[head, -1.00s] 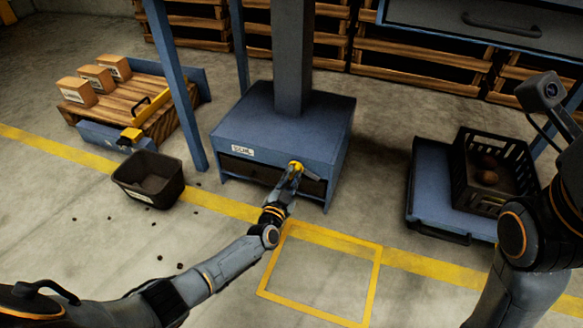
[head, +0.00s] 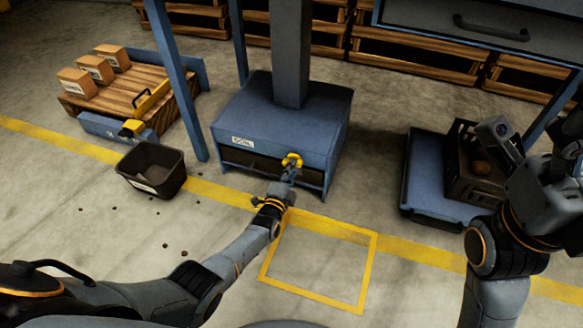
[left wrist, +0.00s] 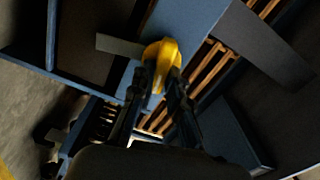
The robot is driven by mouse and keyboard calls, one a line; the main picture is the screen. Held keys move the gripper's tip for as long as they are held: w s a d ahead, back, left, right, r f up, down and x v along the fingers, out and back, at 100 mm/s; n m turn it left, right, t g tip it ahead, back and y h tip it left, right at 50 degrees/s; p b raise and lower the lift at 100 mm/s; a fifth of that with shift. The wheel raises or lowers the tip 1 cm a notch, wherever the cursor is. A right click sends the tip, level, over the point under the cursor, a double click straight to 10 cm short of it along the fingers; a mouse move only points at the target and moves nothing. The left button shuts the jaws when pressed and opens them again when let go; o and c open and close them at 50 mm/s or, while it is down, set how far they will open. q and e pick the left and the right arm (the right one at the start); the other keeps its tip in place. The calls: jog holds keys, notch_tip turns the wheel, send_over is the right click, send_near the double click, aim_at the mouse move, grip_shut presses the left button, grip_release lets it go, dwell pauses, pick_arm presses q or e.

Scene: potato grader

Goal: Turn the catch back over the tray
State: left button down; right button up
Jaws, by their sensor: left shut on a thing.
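The yellow catch (head: 291,160) is on the front of the blue box (head: 275,118), near its right upper corner. In the left wrist view the catch (left wrist: 162,60) sits between my fingertips, with a grey bar reaching left from it. My left gripper (head: 289,170) is shut on the catch; it also shows in the left wrist view (left wrist: 162,85). The dark tray (head: 250,163) shows in the slot below the box's top, left of the catch, partly hidden. My right arm is at the right edge; its fingertips are not clearly seen.
A black crate (head: 452,185) with potatoes stands on a blue platform (head: 422,170) at the right, partly behind my right arm. A dark bin (head: 153,182) stands at the left, with crumbs on the floor. A yellow floor square (head: 368,270) is empty. A blue post (head: 178,80) rises left of the box.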

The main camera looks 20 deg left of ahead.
pick_arm(q)
jog(key=shift+d+f+m, duration=0.1)
jog(key=shift+f+m, duration=0.05)
jog(key=shift+m, duration=1.05)
jog(key=c, duration=1.3)
grip_release()
jog(key=s, duration=1.2)
jog(key=shift+a, duration=0.25)
